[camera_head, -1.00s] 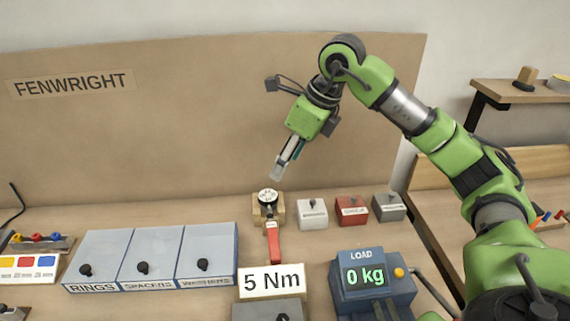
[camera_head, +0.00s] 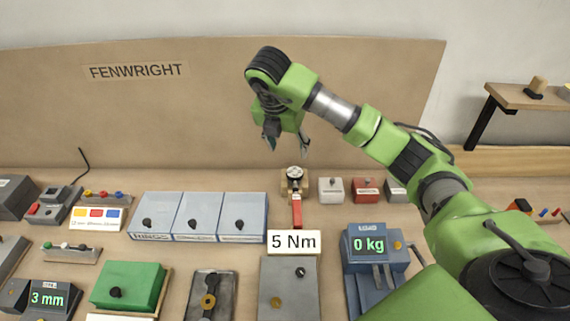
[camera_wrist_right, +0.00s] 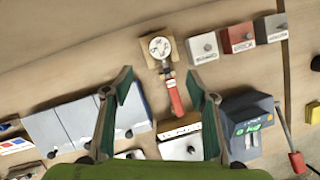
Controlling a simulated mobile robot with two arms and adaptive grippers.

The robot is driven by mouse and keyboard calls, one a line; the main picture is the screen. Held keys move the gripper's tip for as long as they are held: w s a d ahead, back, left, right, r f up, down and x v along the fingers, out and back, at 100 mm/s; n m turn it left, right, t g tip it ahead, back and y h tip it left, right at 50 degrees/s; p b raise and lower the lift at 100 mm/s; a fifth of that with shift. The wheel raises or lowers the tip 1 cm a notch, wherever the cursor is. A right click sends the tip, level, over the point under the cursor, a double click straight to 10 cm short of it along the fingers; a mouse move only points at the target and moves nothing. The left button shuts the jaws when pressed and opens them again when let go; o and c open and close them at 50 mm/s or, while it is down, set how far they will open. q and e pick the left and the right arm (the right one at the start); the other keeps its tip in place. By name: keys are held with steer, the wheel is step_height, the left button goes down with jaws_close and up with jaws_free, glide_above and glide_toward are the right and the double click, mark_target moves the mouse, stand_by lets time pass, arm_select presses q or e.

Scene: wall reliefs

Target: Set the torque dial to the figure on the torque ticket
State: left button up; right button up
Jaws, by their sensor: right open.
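The torque ticket (camera_head: 293,242) is a white card reading "5 Nm", in the lower middle of the head view. Above it stands the torque dial (camera_head: 294,173), a round white-marked face on a wooden block, with a red-handled wrench (camera_head: 297,212) hanging below it. In the right wrist view the dial (camera_wrist_right: 160,47) and red handle (camera_wrist_right: 174,97) show upper middle; the dial's setting is too small to read. My right gripper (camera_head: 287,147) is open and empty, above and slightly left of the dial in the head view. Its fingers (camera_wrist_right: 158,92) spread either side of the red handle in the wrist view, apart from it.
A blue load scale (camera_head: 368,240) reading "0 kg" stands right of the ticket. Small white (camera_head: 331,189) and red (camera_head: 367,188) boxes sit right of the dial. Blue-grey lidded bins (camera_head: 197,216) stand to the left. A grey box (camera_head: 289,288) lies before the ticket.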

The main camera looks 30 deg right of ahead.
steer(key=m+b, duration=0.1)
steer(key=b, duration=0.2)
glide_toward(295, 172)
steer(key=f, duration=0.1)
steer(key=p+x, duration=0.1)
steer(key=x, duration=0.5)
steer(key=shift+w+d+p, duration=0.2)
steer(key=shift+p, duration=0.2)
steer(key=shift+w+d+f, duration=0.1)
steer(key=shift+w+f, duration=0.05)
steer(key=shift+f, duration=0.3)
steer(key=shift+h, duration=0.3)
steer(key=shift+c, duration=0.3)
steer(key=c, duration=1)
